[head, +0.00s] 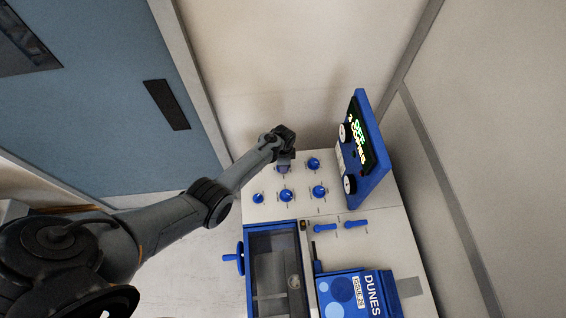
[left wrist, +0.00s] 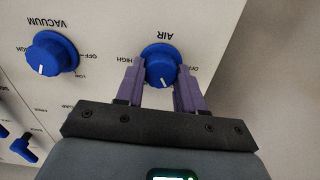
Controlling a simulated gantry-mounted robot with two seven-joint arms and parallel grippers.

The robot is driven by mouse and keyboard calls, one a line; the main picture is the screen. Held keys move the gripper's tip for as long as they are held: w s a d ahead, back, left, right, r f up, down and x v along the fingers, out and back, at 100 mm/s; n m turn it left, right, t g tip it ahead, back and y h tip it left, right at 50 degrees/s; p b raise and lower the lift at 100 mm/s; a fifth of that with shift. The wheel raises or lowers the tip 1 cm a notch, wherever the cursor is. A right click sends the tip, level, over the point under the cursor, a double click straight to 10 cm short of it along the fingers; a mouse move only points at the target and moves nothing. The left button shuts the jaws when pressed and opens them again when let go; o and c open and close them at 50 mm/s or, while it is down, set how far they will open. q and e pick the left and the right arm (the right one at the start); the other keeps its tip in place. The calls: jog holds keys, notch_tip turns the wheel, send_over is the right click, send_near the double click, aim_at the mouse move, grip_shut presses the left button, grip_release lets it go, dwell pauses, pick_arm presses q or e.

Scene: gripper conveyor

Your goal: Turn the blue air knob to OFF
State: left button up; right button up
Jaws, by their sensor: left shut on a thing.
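The blue air knob (left wrist: 161,58) is on the pale panel in the left wrist view, under an upside-down AIR label. Its white pointer mark faces toward the gripper base, at the bottom of the picture. A HIGH label is on its left; a label on its right is too small and partly covered to read surely. My left gripper (left wrist: 161,75) has its two purple fingers on either side of the knob, shut on it. In the head view my left gripper (head: 283,166) is at the panel's back left and mostly hides the knob. My right gripper is not in view.
A blue vacuum knob (left wrist: 50,54) is beside the air knob. In the head view several more blue knobs (head: 285,195) are close by. A blue-framed display (head: 367,145) stands upright to the right.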

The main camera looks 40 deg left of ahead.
pick_arm(q)
jog(key=n+p, duration=0.1)
jog(key=n, duration=0.5)
jog(key=shift+n, duration=0.3)
jog(key=n, duration=0.3)
jog(key=shift+a+n, duration=0.1)
jog(key=shift+n, duration=0.9)
jog(key=o, duration=1)
jog(key=shift+o, duration=0.2)
